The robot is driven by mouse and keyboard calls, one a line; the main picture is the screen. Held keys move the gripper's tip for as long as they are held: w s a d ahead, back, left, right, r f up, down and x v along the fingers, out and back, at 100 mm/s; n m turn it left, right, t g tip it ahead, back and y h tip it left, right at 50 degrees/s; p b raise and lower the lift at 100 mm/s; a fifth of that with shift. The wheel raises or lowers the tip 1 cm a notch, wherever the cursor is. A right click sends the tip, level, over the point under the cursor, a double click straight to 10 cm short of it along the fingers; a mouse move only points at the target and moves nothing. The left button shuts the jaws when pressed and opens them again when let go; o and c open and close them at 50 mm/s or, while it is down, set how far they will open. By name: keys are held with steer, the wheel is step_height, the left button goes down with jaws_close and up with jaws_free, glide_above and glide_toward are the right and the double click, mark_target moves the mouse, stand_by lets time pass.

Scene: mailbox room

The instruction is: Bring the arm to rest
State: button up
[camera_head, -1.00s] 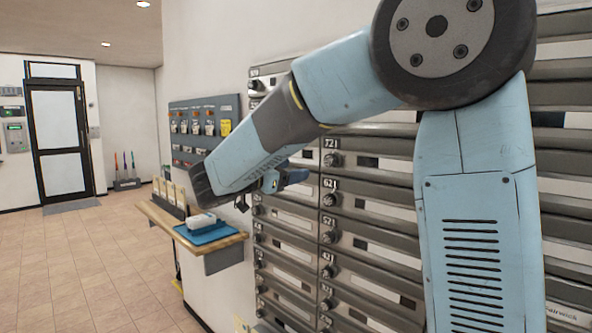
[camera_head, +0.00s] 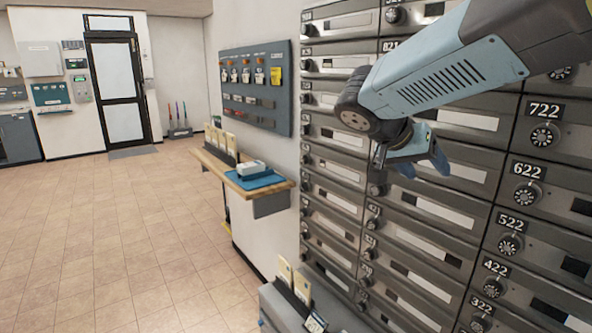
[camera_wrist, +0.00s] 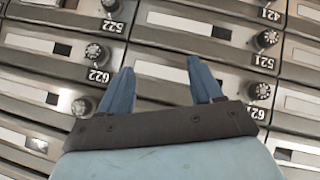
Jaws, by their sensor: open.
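My gripper (camera_head: 423,163) is in front of the bank of grey mailboxes (camera_head: 440,205), at the right of the head view. The arm reaches in from the upper right and the blue fingers point right and down. In the wrist view my gripper (camera_wrist: 164,80) shows two blue fingers spread apart with nothing between them. Mailbox doors with dials fill the space beyond the fingers; the picture is upside down, with labels 622 and 521 near the fingers. I cannot tell how far the fingertips are from the doors.
A wooden shelf (camera_head: 215,162) with a blue mat (camera_head: 257,181) and a white object (camera_head: 250,168) juts from the wall. Above it hangs a grey key board (camera_head: 256,88). A grey stand with cards (camera_head: 293,283) is low in front. Tiled floor (camera_head: 130,230) is free at the left.

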steer(key=s+a+f+n+t+y, duration=0.1)
steer(key=s+f+n+y, duration=0.1)
steer(key=s+n+y, duration=0.2)
steer(key=s+a+f+n+y, duration=0.1)
steer(key=s+f+n+y, duration=0.2)
steer(key=s, duration=0.6)
steer(key=shift+s+f+n+t+y, duration=0.3)
steer(key=shift+f+n+t+y, duration=0.1)
steer(key=shift+y, duration=0.6)
steer(key=shift+c, duration=0.2)
